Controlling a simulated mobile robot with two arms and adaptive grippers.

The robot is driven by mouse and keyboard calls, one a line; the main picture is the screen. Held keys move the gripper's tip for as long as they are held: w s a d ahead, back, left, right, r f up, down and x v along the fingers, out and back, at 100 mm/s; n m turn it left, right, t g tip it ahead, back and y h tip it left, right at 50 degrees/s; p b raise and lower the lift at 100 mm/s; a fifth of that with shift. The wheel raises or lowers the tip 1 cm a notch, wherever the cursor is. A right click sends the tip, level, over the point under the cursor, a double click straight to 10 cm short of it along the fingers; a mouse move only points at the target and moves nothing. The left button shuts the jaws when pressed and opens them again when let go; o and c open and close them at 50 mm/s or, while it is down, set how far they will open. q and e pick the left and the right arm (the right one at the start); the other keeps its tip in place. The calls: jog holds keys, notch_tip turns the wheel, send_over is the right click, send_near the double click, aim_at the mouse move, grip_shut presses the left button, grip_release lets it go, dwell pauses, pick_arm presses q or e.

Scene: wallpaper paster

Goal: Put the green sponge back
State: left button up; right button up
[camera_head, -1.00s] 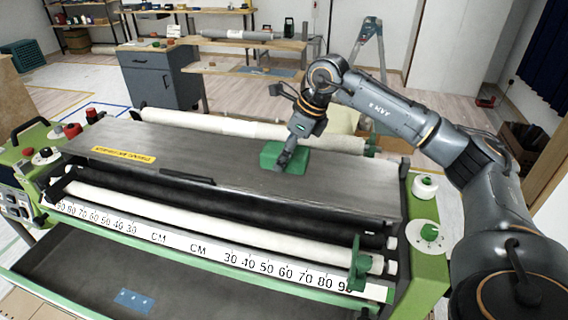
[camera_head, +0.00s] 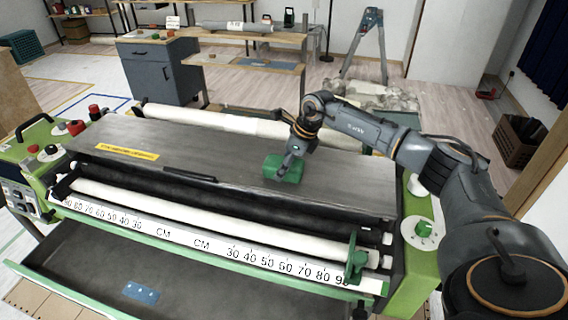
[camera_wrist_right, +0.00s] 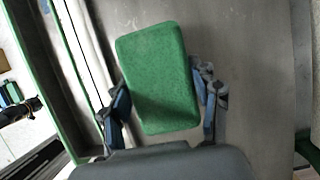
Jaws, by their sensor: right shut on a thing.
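The green sponge (camera_head: 283,168) is a small block over the grey top plate (camera_head: 228,155) of the wallpaper paster, right of its middle. My right gripper (camera_head: 291,163) reaches down to it from the right. In the right wrist view the sponge (camera_wrist_right: 158,75) sits tilted between the two fingers of the right gripper (camera_wrist_right: 164,100), which are shut on its sides. I cannot tell whether its underside touches the plate. My left gripper is not in view.
White rollers (camera_head: 200,215) and a numbered scale (camera_head: 205,245) run along the paster's front, above an open dark tray (camera_head: 80,265). Green end panels carry knobs, with a green knob (camera_head: 423,229) at right. A grey cabinet (camera_head: 160,75) and stepladder (camera_head: 366,40) stand behind.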

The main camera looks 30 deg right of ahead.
jog(key=shift+f, duration=0.1)
jog(key=shift+f+b, duration=0.4)
jog(key=shift+f, duration=0.05)
jog(key=o, duration=1.2)
jog(key=shift+r, duration=0.1)
jog(key=shift+r+p, duration=0.45)
jog(key=shift+p, duration=0.05)
jog(key=b+v, duration=0.2)
jog(key=v, duration=0.1)
jog(key=b+v, duration=0.1)
jog(key=shift+s+a+r, duration=0.15)
jog(key=shift+a+r, duration=0.05)
jog(key=v, duration=0.4)
jog(key=b+v, duration=0.1)
jog(key=v, duration=0.4)
jog(key=shift+a+r, duration=0.15)
jog(key=shift+a, duration=0.05)
